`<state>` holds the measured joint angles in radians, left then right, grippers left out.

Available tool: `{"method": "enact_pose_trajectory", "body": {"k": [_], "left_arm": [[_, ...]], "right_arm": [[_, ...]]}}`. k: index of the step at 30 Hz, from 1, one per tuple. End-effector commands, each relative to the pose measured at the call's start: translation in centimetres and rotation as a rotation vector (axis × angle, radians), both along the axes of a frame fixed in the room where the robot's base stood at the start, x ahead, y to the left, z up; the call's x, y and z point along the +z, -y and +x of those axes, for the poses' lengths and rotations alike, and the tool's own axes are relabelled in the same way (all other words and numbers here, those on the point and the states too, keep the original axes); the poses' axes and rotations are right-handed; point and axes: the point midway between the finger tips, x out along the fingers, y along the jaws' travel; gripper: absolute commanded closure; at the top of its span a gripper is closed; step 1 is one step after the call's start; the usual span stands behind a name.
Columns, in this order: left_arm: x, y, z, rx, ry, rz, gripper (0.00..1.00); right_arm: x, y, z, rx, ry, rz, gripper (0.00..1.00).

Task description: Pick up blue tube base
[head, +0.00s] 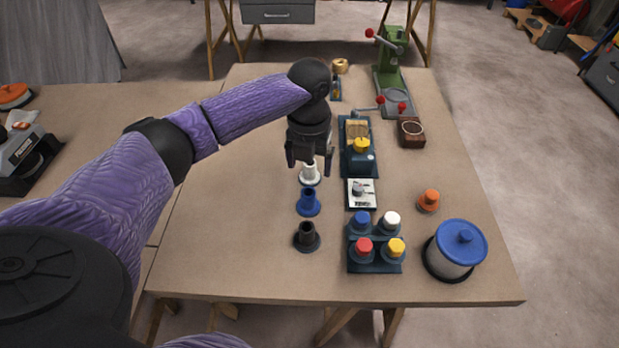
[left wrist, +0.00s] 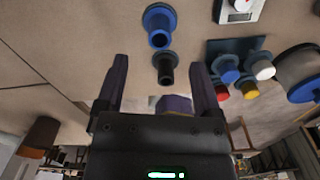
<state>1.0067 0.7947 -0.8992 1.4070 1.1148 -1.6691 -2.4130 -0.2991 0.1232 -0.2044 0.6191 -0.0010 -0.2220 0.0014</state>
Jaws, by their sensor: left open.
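The blue tube base (head: 309,203), a short tube on a round flange, stands upright on the table, between a white tube base (head: 311,175) and a black tube base (head: 306,238). In the left wrist view the blue tube base (left wrist: 158,22) lies beyond the fingertips, with the black tube base (left wrist: 166,70) nearer. My left gripper (head: 309,165) is open and empty, pointing down above the white tube base and partly hiding it. In the left wrist view my gripper's fingers (left wrist: 159,62) are spread wide. My right gripper is not in view.
Right of the tubes stand a small scale (head: 362,201), a dark rack with coloured caps (head: 375,266), an orange cap (head: 429,201) and a blue-lidded jar (head: 459,244). A blue fixture (head: 360,172) and a green press (head: 388,62) are farther back. The table left of the tubes is clear.

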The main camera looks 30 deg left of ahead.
Motion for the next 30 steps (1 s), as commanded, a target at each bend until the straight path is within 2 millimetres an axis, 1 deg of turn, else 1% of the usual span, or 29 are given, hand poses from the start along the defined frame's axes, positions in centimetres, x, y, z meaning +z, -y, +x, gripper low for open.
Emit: {"method": "enact_pose_trajectory", "body": {"k": [3, 7, 11, 15, 17, 21, 22, 23, 24, 26, 27, 29, 30], "left_arm": [[-2.3, 0.0, -0.1, -0.001, -0.004, 0.001, 0.15], [-4.9, 0.0, -0.1, -0.001, -0.004, 0.000, 0.15], [-6.9, 0.1, -0.4, -0.001, -0.004, 0.001, 0.15], [-9.7, 0.1, -0.5, 0.000, -0.003, 0.001, 0.15], [-10.0, 0.1, -0.5, -0.001, -0.002, 0.001, 0.15], [-9.7, 0.1, -0.5, -0.001, 0.001, 0.001, 0.15], [-9.7, 0.1, -0.5, -0.001, 0.001, 0.001, 0.17], [-9.7, 0.1, -0.5, -0.001, 0.001, 0.001, 0.23], [-9.7, 0.1, -0.5, -0.001, 0.001, 0.001, 0.32], [-9.7, 0.1, -0.5, 0.000, 0.001, 0.001, 0.44], [-9.7, 0.1, -0.5, 0.000, 0.001, 0.001, 0.53], [-9.7, 0.1, -0.5, 0.000, 0.001, 0.001, 0.66], [-9.7, 0.1, -0.5, 0.000, 0.001, 0.001, 0.74]], "right_arm": [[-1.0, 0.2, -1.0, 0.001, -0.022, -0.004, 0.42], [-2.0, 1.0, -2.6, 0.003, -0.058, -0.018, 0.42], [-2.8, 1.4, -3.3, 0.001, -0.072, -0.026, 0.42], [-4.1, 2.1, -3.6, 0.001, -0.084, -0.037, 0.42], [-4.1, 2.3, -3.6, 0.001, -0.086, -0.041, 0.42], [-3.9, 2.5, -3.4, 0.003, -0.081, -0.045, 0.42], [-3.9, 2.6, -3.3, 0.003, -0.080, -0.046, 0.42], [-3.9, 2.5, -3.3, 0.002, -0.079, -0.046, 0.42], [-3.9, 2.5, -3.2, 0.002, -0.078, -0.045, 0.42], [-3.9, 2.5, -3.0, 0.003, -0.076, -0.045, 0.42], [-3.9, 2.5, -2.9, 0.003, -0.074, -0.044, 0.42], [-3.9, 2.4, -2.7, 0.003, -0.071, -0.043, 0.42], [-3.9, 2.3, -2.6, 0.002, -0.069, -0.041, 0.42]]}}
